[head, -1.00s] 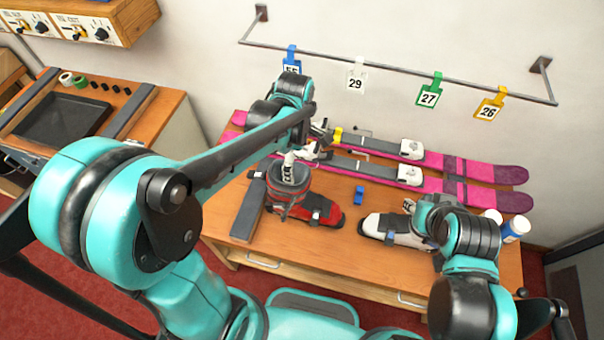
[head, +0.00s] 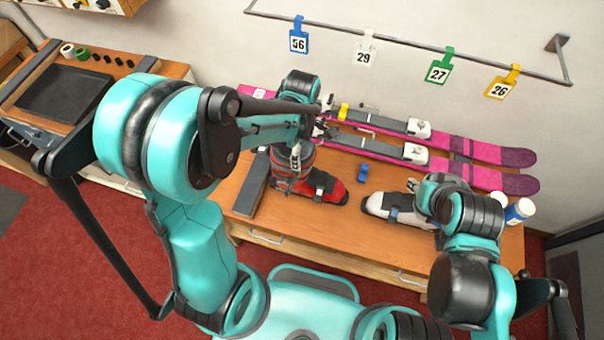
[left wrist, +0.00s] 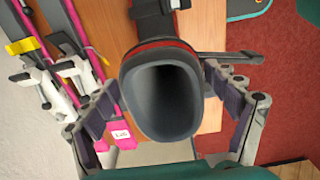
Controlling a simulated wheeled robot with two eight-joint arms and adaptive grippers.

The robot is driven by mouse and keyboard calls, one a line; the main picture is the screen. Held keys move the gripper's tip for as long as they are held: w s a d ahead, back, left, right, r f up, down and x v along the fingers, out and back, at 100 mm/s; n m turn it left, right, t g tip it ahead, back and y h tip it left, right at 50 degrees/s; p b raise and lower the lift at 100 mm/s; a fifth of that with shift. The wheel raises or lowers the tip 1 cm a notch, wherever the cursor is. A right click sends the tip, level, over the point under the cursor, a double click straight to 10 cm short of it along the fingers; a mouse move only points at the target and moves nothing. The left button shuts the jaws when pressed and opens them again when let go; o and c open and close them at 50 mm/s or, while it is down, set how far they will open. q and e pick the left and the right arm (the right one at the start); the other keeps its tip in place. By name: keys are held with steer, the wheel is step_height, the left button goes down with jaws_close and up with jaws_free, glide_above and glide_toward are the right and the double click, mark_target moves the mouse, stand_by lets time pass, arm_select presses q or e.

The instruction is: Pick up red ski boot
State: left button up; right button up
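The red ski boot (head: 320,188) stands on the wooden bench with its toe to the right. Its dark open cuff (left wrist: 160,92) fills the middle of the left wrist view. My left gripper (left wrist: 160,78) is open, with one finger on each side of the cuff. The left finger looks close to the shell; contact cannot be told. In the head view my left gripper (head: 294,152) is over the boot's top, partly hidden by my arm. My right gripper (head: 418,190) is by the white boot (head: 393,208), mostly hidden by its own arm.
Pink skis (head: 475,175) lie along the back of the bench. A long grey block (head: 251,186) is left of the red boot, and a small blue item (head: 363,173) is behind it. Bottles (head: 519,211) stand at the right end. Numbered tags hang from a wall rail (head: 400,42).

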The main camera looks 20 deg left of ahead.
arm_select(q)
steer(key=c, duration=1)
steer(key=shift+r, duration=0.15)
